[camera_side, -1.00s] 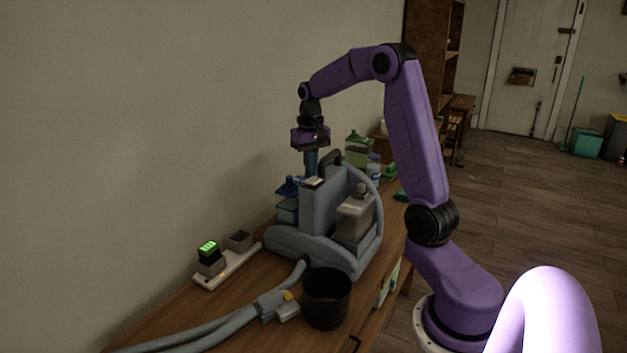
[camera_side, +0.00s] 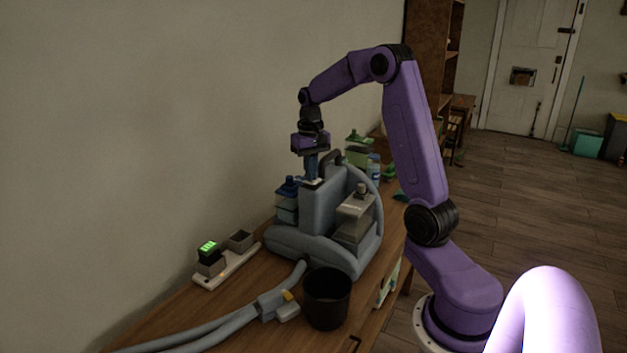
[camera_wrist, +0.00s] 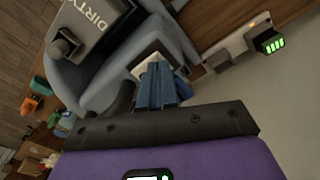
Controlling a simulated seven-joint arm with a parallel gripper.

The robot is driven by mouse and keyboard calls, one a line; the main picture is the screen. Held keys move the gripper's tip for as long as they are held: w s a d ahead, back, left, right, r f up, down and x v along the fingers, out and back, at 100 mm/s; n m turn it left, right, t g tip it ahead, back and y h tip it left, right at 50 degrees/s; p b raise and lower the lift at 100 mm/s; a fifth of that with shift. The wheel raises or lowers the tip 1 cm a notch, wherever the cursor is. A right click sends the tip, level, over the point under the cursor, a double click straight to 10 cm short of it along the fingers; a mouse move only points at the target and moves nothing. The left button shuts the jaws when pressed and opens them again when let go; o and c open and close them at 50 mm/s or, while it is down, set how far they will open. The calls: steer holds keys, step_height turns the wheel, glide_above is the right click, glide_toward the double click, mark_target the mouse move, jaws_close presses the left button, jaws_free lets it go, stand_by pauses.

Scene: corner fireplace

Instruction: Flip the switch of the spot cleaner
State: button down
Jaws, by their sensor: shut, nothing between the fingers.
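The grey-blue spot cleaner (camera_side: 318,212) stands upright on the wooden bench. It also fills the upper left of the wrist view (camera_wrist: 75,88). A small light-edged switch panel (camera_wrist: 146,60) is on its top, and the side view shows its edge (camera_side: 312,184). My gripper (camera_side: 312,179) points straight down over this panel, its blue fingers together and empty. In the wrist view the fingertips (camera_wrist: 158,68) overlap the panel and hide part of it. I cannot tell whether they touch the switch or which way it is tipped.
A tank (camera_side: 355,215) marked DIRTY is on the cleaner's side, and a carry handle (camera_side: 331,157) rises behind the panel. A black cup (camera_side: 326,298), a hose (camera_side: 215,327) and a charger strip (camera_side: 228,268) are in front. Bottles (camera_side: 358,152) stand behind.

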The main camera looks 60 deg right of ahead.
steer(key=shift+f, duration=0.3)
steer(key=shift+r, duration=3.55)
steer(key=s+a+f+n, duration=0.1)
steer(key=s+a+n, duration=0.3)
steer(key=a, duration=0.7)
steer(key=s+a+f+n, duration=0.1)
steer(key=s+a+n, duration=0.25)
steer(key=a, duration=0.75)
steer(key=s+a+f+n, duration=0.2)
steer(key=s+n, duration=0.3)
steer(key=s, duration=0.5)
steer(key=s+a+f+n, duration=0.3)
steer(key=s+a+n, duration=0.2)
steer(key=s, duration=0.5)
steer(key=shift+s+n, duration=0.3)
steer(key=shift+n, duration=0.25)
